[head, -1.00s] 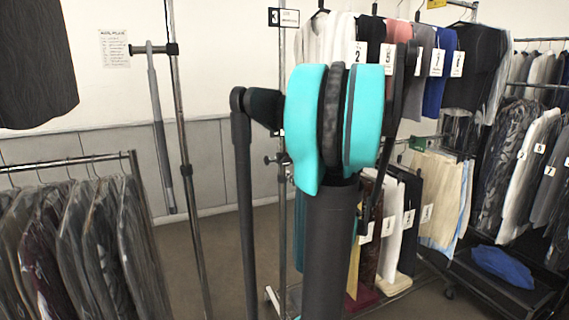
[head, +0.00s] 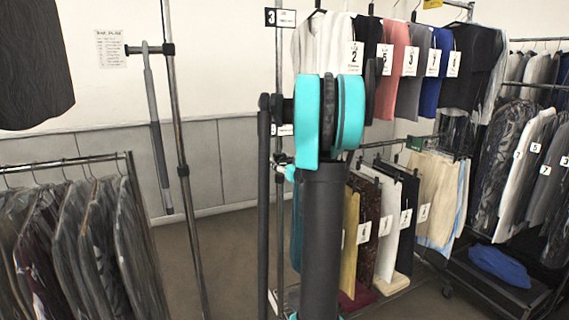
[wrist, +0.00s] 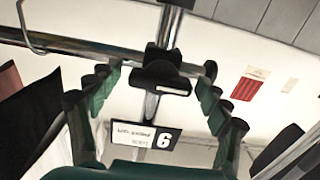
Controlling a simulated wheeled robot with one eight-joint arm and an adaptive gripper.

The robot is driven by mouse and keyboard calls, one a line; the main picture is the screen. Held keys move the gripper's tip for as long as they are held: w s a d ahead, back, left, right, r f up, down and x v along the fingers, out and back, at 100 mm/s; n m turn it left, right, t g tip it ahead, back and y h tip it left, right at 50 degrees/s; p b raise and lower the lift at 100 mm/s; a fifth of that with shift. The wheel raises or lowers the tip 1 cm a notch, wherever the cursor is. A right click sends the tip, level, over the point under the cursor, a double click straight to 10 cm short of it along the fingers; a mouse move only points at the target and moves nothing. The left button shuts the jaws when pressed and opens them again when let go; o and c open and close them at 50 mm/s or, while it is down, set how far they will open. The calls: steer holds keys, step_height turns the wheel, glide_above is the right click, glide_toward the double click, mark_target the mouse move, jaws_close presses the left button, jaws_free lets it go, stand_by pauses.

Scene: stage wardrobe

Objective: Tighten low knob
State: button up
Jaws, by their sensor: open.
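A black clamp knob (wrist: 161,72) sits on a chrome upright in the wrist view. My gripper (wrist: 160,75) has its fingers spread on either side of the knob, with gaps visible between them and it. I cannot tell how deep the knob lies between the fingers. In the head view a small knob fitting (head: 280,158) shows low on the middle upright, partly hidden by my arm. My gripper itself is hidden behind my arm there. Whether the knob is loose or tight does not show.
A numbered sign (wrist: 146,136) is on the upright close by the knob. A chrome rail (wrist: 75,45) runs off to the left. Garments hang on the rack at right (head: 400,70) and in the left rack (head: 75,240). Open floor (head: 225,255) lies between the uprights.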

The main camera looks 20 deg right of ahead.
steer(key=shift+c, duration=0.3)
steer(key=c, duration=1.1)
steer(key=shift+m, duration=0.4)
steer(key=m, duration=0.3)
steer(key=shift+d+m, duration=0.1)
steer(key=shift+m, duration=0.3)
steer(key=m, duration=0.9)
steer(key=shift+d+f, duration=0.1)
steer(key=m, duration=0.4)
steer(key=shift+f+m, duration=0.1)
steer(key=shift+m, duration=0.2)
